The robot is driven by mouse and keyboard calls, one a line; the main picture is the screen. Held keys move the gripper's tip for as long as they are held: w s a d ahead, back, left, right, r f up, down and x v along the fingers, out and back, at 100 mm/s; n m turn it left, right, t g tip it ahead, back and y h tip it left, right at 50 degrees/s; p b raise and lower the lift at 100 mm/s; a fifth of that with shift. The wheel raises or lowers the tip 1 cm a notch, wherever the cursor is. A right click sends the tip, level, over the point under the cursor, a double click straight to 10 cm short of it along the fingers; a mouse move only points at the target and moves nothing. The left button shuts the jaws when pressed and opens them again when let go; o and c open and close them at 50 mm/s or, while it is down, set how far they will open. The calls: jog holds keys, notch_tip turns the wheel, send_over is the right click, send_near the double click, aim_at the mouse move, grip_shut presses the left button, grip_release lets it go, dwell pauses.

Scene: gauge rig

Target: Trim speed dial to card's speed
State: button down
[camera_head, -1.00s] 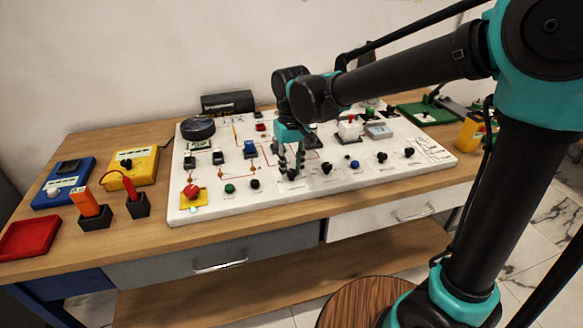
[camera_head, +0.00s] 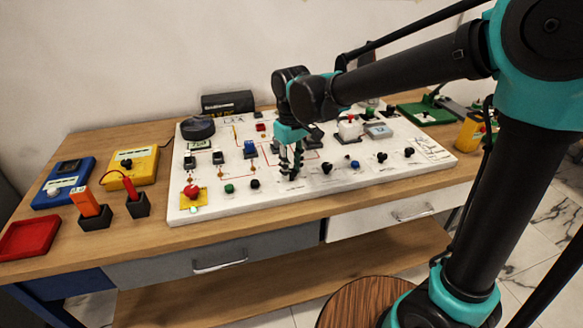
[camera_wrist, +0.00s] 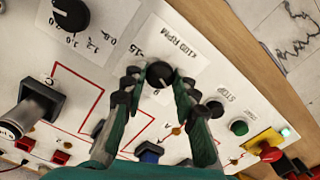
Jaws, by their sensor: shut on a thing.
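The speed dial is a black round knob (camera_wrist: 159,74) on the white panel, beside print reading "x100 RPM" and a "15" mark. In the wrist view my gripper (camera_wrist: 158,82) has its two dark fingers on either side of the knob, shut on it. A pale pointer mark on the knob is too small to read. In the head view my gripper (camera_head: 291,172) points down at the panel's front middle and hides this knob. I cannot make out a card giving a speed.
The white panel (camera_head: 300,196) bears several close controls. A second scaled knob (camera_wrist: 70,14), a black stop button (camera_wrist: 214,108), a green button (camera_wrist: 238,128) and a red emergency button (camera_wrist: 268,152) lie near the dial.

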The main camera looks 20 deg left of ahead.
aim_at(292, 172)
jog(key=c, duration=1.2)
grip_release()
jog(key=shift+r, duration=0.1)
notch_tip(292, 172, up, 12)
jog(key=shift+f, duration=0.1)
